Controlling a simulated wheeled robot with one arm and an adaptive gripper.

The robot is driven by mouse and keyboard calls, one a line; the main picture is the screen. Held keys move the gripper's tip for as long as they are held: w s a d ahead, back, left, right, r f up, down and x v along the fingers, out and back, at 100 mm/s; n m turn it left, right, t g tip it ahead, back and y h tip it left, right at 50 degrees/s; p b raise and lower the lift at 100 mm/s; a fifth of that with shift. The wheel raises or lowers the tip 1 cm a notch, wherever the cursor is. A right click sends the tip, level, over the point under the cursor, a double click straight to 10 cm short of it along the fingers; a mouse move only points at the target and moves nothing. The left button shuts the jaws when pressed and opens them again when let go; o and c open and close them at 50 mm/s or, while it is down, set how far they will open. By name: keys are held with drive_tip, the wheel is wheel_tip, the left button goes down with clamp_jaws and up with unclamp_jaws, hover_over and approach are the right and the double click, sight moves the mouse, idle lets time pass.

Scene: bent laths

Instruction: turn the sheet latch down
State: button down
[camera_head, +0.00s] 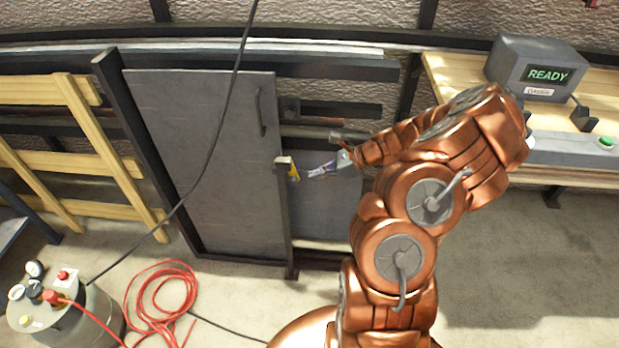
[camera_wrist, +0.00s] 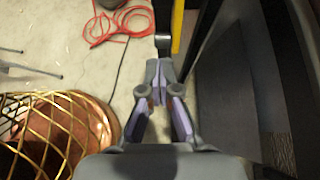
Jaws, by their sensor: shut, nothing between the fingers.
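A large dark grey sheet (camera_head: 205,150) with a bar handle (camera_head: 260,112) stands upright in a dark frame. A short dark post (camera_head: 284,215) stands at its right edge. A small yellow piece (camera_head: 293,172), which seems to be the sheet latch, sits at the top of this post; its exact angle is hard to tell. In the wrist view a yellow strip (camera_wrist: 177,26) shows just beyond the fingertips. My gripper (camera_head: 312,173) is shut and empty, just right of the yellow piece. It also shows in the wrist view (camera_wrist: 160,72); I cannot tell whether it touches anything.
A wooden bench (camera_head: 455,82) at the right carries a grey box reading READY (camera_head: 541,67). Wooden rails (camera_head: 85,120) stand at the left. A grey tank (camera_head: 85,318) and a coiled red hose (camera_head: 160,290) lie on the floor. A black cable (camera_head: 215,140) crosses before the sheet.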

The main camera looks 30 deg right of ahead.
drive_tip(key=shift+v, duration=1.85)
drive_tip(key=s+a+r+n+g, duration=0.1)
drive_tip(key=a+r+n+g, duration=0.1)
drive_tip(key=a+r+n, duration=0.35)
drive_tip(key=s+a+r+n+g, duration=0.1)
drive_tip(key=a+r+n+g, duration=0.15)
drive_tip(key=a, duration=0.55)
drive_tip(key=s+a+r+n+g+h, duration=0.2)
drive_tip(key=s+a+r+n+g, duration=0.15)
drive_tip(key=s+a+n, duration=0.55)
drive_tip(key=s+r+n+g+h, duration=0.1)
drive_tip(key=s+r+n+h, duration=0.2)
drive_tip(key=s+n+h, duration=1)
drive_tip(key=s+r+m+y+p, duration=0.2)
drive_tip(key=r+y+p, duration=0.1)
drive_tip(key=r+p, duration=0.3)
drive_tip(key=s+r+m+y+p, duration=0.2)
drive_tip(key=r+y+p, duration=0.1)
drive_tip(key=r+p, duration=0.4)
drive_tip(key=shift+s+r, duration=0.35)
drive_tip(key=shift+r, duration=0.1)
